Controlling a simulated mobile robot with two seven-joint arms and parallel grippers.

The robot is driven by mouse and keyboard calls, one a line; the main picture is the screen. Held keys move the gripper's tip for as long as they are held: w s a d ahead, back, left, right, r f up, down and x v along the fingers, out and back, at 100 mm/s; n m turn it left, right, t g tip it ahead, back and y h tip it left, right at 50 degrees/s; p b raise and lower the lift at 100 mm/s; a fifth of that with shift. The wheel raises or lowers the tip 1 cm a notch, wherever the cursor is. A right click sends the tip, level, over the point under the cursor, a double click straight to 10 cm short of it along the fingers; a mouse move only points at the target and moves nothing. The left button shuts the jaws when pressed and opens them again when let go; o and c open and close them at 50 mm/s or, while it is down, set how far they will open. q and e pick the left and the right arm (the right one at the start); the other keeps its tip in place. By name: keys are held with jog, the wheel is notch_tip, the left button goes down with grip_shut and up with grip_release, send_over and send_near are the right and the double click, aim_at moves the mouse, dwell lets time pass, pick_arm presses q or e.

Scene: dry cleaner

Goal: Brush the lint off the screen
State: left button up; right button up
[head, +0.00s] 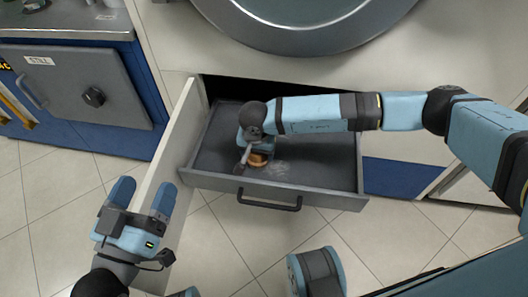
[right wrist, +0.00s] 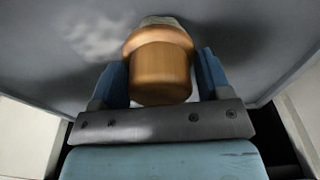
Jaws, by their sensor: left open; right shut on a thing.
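The lint screen (head: 320,165) is the dark grey floor of a pulled-out drawer under the machine. A pale patch of lint (head: 281,167) lies on it, and lint also shows in the right wrist view (right wrist: 97,38) at upper left. My right gripper (head: 262,148) is shut on the wooden handle of a brush (head: 258,160), low over the screen, just left of the lint. In the right wrist view the handle (right wrist: 160,72) stands between both fingers, with pale bristles partly hidden beyond it. My left gripper (head: 144,196) is open and empty, outside the drawer to the left.
The drawer front (head: 325,196) has a dark handle (head: 270,203). A cream door panel (head: 180,150) stands open along the drawer's left side. A blue and grey cabinet (head: 75,85) is at left.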

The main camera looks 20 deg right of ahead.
jog(key=shift+w+a+f+b, duration=0.1)
jog(key=shift+w+a+b, duration=0.15)
jog(key=shift+a, duration=0.3)
jog(key=shift+w+a+f+b, duration=0.15)
jog(key=shift+w+a, duration=0.1)
jog(key=shift+a, duration=0.25)
pick_arm(q)
jog(key=shift+f, duration=0.85)
pick_arm(e)
jog(key=shift+r, duration=0.15)
jog(key=shift+r+p, duration=1.65)
jog(key=shift+r, duration=1.15)
pick_arm(q)
notch_tip(320, 180, up, 4)
jog(key=shift+f, duration=0.1)
pick_arm(e)
jog(key=shift+r, duration=0.3)
pick_arm(q)
jog(key=shift+r+p, duration=0.8)
jog(key=shift+p, duration=0.05)
pick_arm(e)
jog(key=shift+r, duration=1.5)
